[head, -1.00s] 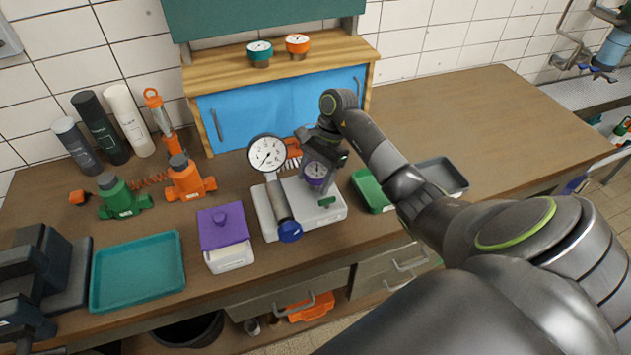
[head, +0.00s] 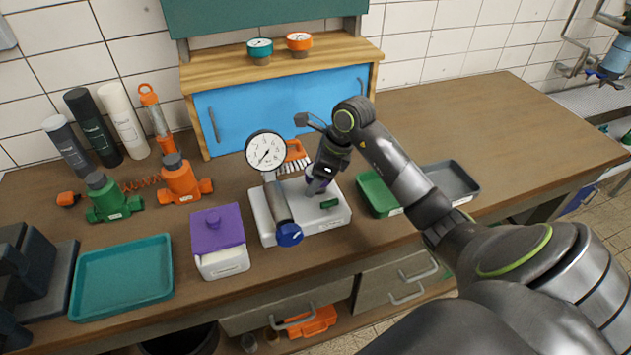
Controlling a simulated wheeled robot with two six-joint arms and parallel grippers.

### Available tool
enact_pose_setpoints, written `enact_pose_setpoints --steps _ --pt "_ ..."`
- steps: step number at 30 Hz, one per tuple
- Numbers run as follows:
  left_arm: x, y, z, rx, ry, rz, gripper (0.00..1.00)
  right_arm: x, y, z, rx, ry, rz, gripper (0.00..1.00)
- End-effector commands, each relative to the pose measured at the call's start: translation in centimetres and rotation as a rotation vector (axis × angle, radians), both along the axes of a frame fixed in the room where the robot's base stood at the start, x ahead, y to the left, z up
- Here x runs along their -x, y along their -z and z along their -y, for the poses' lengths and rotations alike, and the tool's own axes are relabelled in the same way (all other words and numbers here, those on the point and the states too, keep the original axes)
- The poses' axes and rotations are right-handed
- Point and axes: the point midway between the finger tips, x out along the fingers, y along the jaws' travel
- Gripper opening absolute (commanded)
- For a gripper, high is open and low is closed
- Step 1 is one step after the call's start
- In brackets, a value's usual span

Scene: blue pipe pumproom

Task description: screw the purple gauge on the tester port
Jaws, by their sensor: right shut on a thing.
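The purple gauge (head: 317,186) shows only as a small purple part under my right gripper (head: 322,178); its dial is hidden. My right gripper is shut on it, over the white tester block (head: 333,217). The gauge is low at the block's top, near the back middle; I cannot tell if it touches the port, which is hidden. My left gripper is not in view.
A purple-lidded box (head: 218,228) and a teal tray (head: 124,278) stand left of the tester. A green bin (head: 377,192) and a grey bin (head: 453,181) are to its right. Teal and orange gauges (head: 299,42) sit on the shelf behind. The bench's right rear is clear.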

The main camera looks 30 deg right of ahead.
Motion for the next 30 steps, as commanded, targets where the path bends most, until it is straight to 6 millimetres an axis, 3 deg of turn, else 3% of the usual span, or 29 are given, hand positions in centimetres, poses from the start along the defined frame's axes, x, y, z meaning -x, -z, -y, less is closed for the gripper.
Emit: enact_pose_setpoints --steps 3,4,10,20,30 --pt "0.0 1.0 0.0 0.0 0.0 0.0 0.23 0.0 0.4 0.1 0.002 0.121 0.001 0.38" --pt "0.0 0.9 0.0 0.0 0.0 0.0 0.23 0.0 0.2 0.1 0.001 0.138 -0.001 0.62" --pt "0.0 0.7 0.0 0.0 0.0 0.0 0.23 0.0 0.1 0.1 0.001 0.131 -0.002 0.86" --pt "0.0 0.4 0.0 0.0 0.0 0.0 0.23 -0.1 -0.4 0.1 0.001 0.128 -0.001 0.86" --pt "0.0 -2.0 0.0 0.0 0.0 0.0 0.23 -0.1 -4.9 0.1 0.001 0.128 -0.001 0.86"
